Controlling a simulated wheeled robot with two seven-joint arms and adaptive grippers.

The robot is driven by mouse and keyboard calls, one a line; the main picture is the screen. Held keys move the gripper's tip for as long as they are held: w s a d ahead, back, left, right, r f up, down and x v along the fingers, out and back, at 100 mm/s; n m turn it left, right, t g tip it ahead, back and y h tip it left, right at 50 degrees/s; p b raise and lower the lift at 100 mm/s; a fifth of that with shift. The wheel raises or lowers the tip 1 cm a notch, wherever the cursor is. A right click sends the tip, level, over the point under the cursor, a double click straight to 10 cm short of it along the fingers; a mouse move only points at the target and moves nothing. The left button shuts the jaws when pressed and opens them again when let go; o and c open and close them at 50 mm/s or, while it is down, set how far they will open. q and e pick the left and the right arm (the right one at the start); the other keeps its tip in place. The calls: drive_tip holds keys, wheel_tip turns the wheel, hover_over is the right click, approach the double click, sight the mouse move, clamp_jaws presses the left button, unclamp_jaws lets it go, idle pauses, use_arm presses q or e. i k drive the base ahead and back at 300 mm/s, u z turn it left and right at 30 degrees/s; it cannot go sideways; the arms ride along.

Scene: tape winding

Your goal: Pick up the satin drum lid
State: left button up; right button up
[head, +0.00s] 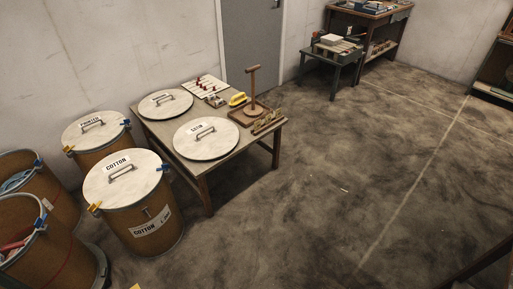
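The satin drum lid (209,147) is a round, pale disc with a "SATIN" label and a metal handle across its middle. It lies flat on the small wooden table (205,173), near the table's front edge. Neither of my grippers is in view.
Another lid (164,110) lies behind it on the table. A wooden stand (252,88), a yellow object (237,99) and a rack with red pieces (203,85) are there too. The lidded cotton drum (144,223), a printed drum (97,153) and open drums stand left. Floor at right is mostly clear.

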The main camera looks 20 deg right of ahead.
sight(204, 138)
drive_tip(key=z, duration=0.75)
drive_tip(key=i, duration=1.75)
drive_tip(key=u, duration=0.7)
drive_tip(key=i, duration=0.75)
drive_tip(key=u, duration=0.65)
